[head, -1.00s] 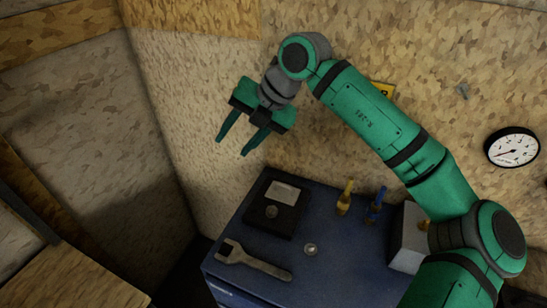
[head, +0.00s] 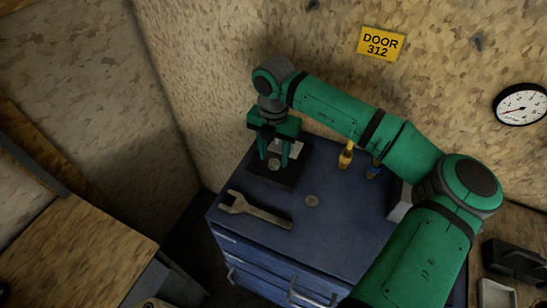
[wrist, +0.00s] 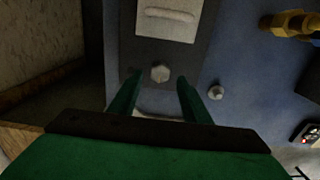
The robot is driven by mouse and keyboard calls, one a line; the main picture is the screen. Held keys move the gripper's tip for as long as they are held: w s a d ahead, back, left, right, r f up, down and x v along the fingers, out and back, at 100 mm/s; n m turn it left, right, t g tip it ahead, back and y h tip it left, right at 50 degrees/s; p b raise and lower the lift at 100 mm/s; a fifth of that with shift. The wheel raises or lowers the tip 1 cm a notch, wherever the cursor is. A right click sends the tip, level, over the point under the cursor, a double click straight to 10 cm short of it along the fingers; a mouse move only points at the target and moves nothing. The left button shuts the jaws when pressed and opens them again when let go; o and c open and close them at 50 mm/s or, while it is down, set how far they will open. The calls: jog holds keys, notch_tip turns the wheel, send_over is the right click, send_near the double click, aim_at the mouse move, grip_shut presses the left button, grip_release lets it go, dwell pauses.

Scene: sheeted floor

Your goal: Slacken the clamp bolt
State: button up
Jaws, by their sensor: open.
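The clamp bolt (head: 273,165) is a grey hex head on a dark base plate (head: 290,181) at the back left of the blue cabinet top. In the wrist view the bolt (wrist: 160,73) shows between and just beyond the fingertips. My gripper (head: 274,158) points down over the base plate, open, with one finger on either side of the bolt in the picture. Its fingers also show in the wrist view (wrist: 159,84), with nothing between them. I cannot tell how far they are above the bolt. A grey open-ended wrench (head: 262,211) lies on the cabinet in front of the plate.
A small round metal piece (head: 311,201) lies right of the wrench. The blue cabinet (head: 330,235) stands close to the board wall behind. Its front top is mostly clear.

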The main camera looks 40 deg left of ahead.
aim_at(274, 165)
jog(key=shift+f, duration=1.05)
jog(key=c, duration=1.1)
jog(key=shift+o, duration=0.3)
jog(key=shift+n, duration=0.3)
